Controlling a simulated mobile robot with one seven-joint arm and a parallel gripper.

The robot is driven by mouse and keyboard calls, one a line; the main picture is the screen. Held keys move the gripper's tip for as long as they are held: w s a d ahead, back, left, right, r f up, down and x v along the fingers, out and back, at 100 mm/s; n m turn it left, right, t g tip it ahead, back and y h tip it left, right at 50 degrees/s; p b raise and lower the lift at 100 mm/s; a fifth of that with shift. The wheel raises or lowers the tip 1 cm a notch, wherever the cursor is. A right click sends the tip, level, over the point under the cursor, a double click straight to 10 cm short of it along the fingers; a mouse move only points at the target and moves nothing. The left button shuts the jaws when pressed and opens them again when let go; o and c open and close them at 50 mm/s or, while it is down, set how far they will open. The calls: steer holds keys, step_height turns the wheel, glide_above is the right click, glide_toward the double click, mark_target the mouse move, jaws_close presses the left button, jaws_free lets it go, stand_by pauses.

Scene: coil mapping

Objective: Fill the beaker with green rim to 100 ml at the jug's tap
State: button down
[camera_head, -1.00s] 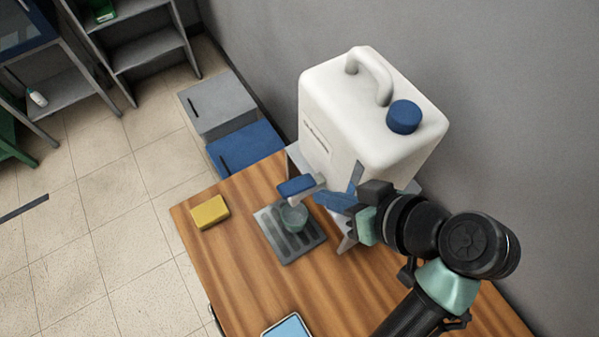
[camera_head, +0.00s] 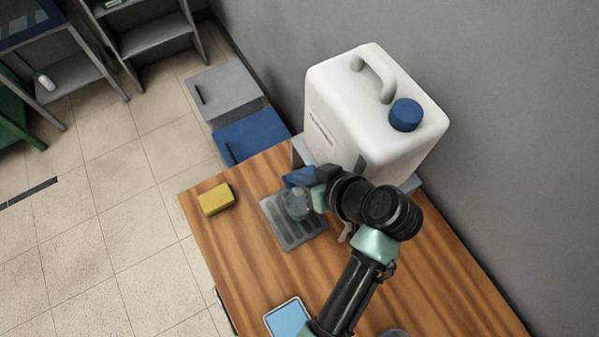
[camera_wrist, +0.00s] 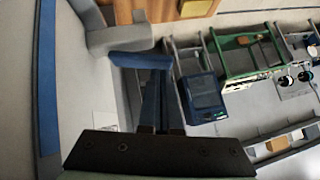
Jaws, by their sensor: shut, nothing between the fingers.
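The white jug (camera_head: 365,110) with a blue cap stands at the back of the wooden table. Its tap has a blue lever (camera_wrist: 138,60) and a grey body (camera_wrist: 118,38) in the wrist view. A clear, greenish beaker (camera_head: 297,204) stands on the grey drip tray (camera_head: 306,236) below the tap. Its rim colour and water level cannot be made out. My gripper (camera_wrist: 153,90) is shut and empty, its blue fingers close at the tap lever. Whether they touch it is unclear. In the head view my wrist hides most of the tap.
A yellow sponge (camera_head: 217,199) lies left of the tray. A blue-screened tablet (camera_head: 288,319) lies at the table's front. Grey and blue boxes (camera_head: 252,139) stand on the floor behind the table's left end. Shelves are at far left. The grey wall is close behind the jug.

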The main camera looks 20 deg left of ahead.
mark_target(292, 188)
steer(key=f+b, duration=0.1)
steer(key=b, duration=0.1)
steer(key=s+a+f+n+t+h+b, duration=0.1)
steer(key=shift+f+t+b, duration=0.1)
steer(key=shift+t+b, duration=0.2)
steer(key=shift+b, duration=0.1)
steer(key=shift+s+f+n+t+h+b, duration=0.2)
steer(key=shift+n+t+h+b, duration=0.1)
steer(key=shift+h+b, duration=0.15)
steer(key=shift+r, duration=0.15)
steer(key=shift+w+r, duration=0.1)
steer(key=shift+w, duration=0.05)
stand_by(6.5)
